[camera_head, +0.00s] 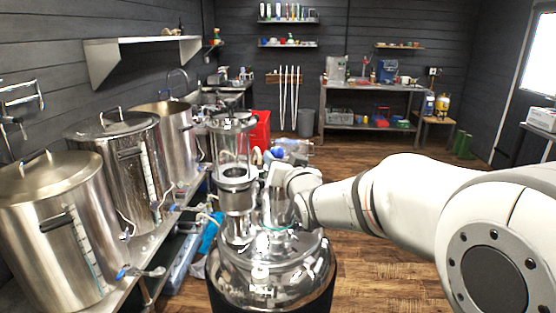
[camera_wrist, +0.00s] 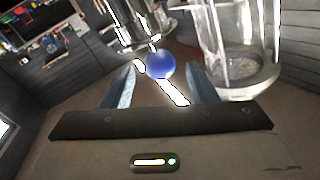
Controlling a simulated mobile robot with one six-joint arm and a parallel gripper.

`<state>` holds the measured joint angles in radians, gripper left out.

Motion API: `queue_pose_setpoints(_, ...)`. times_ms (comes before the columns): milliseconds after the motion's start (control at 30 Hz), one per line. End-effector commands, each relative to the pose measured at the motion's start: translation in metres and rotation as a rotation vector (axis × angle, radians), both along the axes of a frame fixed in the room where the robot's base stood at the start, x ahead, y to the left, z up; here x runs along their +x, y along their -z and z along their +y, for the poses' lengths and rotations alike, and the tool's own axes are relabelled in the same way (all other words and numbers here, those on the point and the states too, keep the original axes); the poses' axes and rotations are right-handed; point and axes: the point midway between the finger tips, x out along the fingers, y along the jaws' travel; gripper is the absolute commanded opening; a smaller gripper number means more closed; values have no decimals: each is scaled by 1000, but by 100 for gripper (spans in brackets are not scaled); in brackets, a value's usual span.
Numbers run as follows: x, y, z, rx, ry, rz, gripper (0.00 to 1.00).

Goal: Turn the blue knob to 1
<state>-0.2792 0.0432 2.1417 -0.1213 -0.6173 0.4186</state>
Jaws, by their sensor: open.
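The blue knob is a round, shiny blue ball (camera_wrist: 160,65) in the wrist view, at the upper middle. My gripper (camera_wrist: 160,76) is open, with one finger on each side of the ball in the picture. The ball shows between the fingertips, and I see no finger touching it. I cannot tell how far ahead of the tips it is. A bright metal rod or strip runs below the ball. No number or scale mark is readable. In the head view my wrist is over the polished steel vessel (camera_head: 262,283), and I cannot clearly pick out the knob there.
A clear glass cylinder (camera_wrist: 240,50) stands close to my right finger in the wrist view; it also shows above the vessel in the head view (camera_head: 231,146). Steel pots (camera_head: 60,225) line the left bench. Open wooden floor (camera_head: 385,262) lies to the right.

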Motion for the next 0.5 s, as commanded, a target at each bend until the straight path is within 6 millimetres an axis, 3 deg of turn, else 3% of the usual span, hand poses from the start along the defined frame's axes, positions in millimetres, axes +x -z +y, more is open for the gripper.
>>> queue_pose_setpoints(200,-27,1,-10,0,0,-2,52)
queue_pose_setpoints(500,-35,0,-13,0,0,0,52)
